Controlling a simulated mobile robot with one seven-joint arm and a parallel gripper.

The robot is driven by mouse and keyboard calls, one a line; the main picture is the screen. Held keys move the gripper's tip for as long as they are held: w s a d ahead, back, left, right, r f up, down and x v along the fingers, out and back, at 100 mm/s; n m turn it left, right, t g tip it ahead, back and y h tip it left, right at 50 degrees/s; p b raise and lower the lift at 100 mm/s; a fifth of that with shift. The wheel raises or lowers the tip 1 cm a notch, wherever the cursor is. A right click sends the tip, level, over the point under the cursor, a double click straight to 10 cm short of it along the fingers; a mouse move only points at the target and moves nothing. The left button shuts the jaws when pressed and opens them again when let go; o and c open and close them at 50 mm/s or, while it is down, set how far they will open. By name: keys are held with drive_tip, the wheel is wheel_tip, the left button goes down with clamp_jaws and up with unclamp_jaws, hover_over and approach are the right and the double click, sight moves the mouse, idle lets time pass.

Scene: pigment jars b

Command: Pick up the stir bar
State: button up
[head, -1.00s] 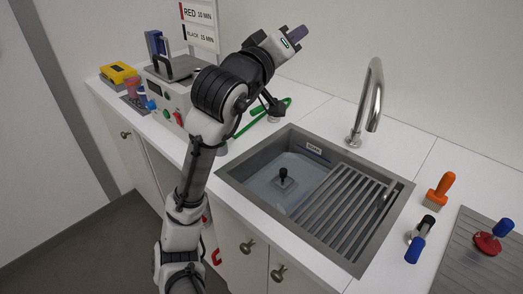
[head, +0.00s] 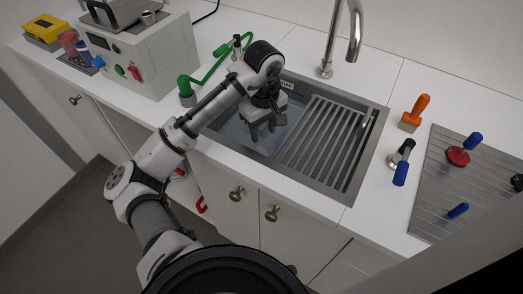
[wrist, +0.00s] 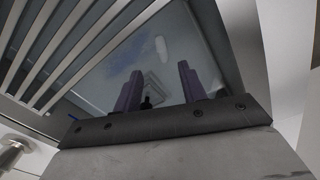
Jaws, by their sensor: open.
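My gripper (head: 263,131) is over the sink basin, pointing down, with its two fingers apart and nothing held. In the wrist view its purple fingers (wrist: 160,88) show with a gap between them. A small black upright peg (wrist: 147,102) on a pale square base shows between the fingers, apart from both; I cannot tell whether it is the stir bar. A pale, rounded oblong spot (wrist: 161,47) lies beyond it on the blue-grey basin floor; I cannot tell whether it is an object or a reflection. In the head view my gripper hides this part of the basin.
A slatted rack (head: 327,133) covers the sink's right part, beside my gripper. The tap (head: 340,40) rises behind. A green hose (head: 207,70) and a grey machine (head: 140,55) stand left. An orange brush (head: 414,113) and blue-handled tools stand right, some on a ridged board (head: 440,180).

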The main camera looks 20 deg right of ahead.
sight(262, 150)
drive_tip(key=shift+s+a+f, duration=0.1)
drive_tip(key=shift+f, duration=1.75)
drive_tip(key=shift+a+f, duration=0.1)
drive_tip(key=shift+f, duration=1.75)
clamp_jaws()
